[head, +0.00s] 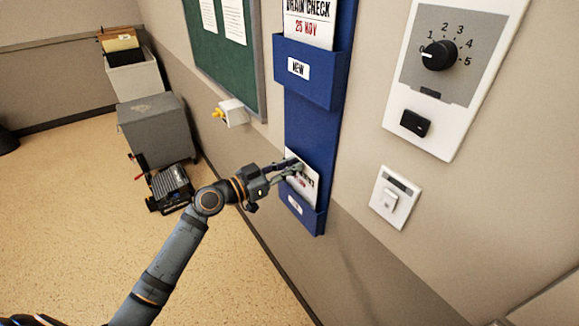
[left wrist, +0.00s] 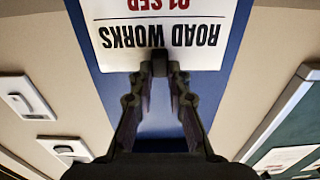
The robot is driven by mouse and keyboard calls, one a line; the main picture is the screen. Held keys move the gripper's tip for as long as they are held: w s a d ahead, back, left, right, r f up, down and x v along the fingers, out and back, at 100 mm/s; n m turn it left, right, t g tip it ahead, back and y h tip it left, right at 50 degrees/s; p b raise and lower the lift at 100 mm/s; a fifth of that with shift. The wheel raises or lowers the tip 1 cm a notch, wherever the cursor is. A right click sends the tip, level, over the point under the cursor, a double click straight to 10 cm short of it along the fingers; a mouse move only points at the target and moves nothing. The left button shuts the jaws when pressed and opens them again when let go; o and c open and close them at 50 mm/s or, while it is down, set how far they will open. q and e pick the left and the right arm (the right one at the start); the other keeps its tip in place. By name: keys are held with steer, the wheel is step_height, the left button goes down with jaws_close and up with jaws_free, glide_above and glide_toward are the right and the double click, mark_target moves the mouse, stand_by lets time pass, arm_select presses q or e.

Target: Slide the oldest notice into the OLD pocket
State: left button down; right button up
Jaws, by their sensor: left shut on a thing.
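My left gripper (head: 291,168) is shut on the top edge of a white notice (head: 304,186) at the lower pocket of the blue wall rack. In the left wrist view the notice (left wrist: 155,12) reads ROAD WORKS, 01 SEP, upside down, with the fingertips (left wrist: 160,66) at its top edge. The notice's lower end meets the lower pocket (head: 300,212); I cannot tell how deep it sits. That pocket's white label is too small to read. The upper pocket (head: 308,84), labelled NEW, holds a DRAIN CHECK, 25 NOV notice (head: 308,22). My right gripper is not in view.
A dial panel (head: 437,95) and a white switch plate (head: 397,197) are on the wall right of the rack. A green board (head: 225,58) hangs left of it. A grey cabinet (head: 155,128) and a dark device (head: 170,187) stand at the left. The floor below is clear.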

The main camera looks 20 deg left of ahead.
arm_select(q)
steer(key=c, duration=1.2)
jaws_free()
step_height(320, 180, up, 10)
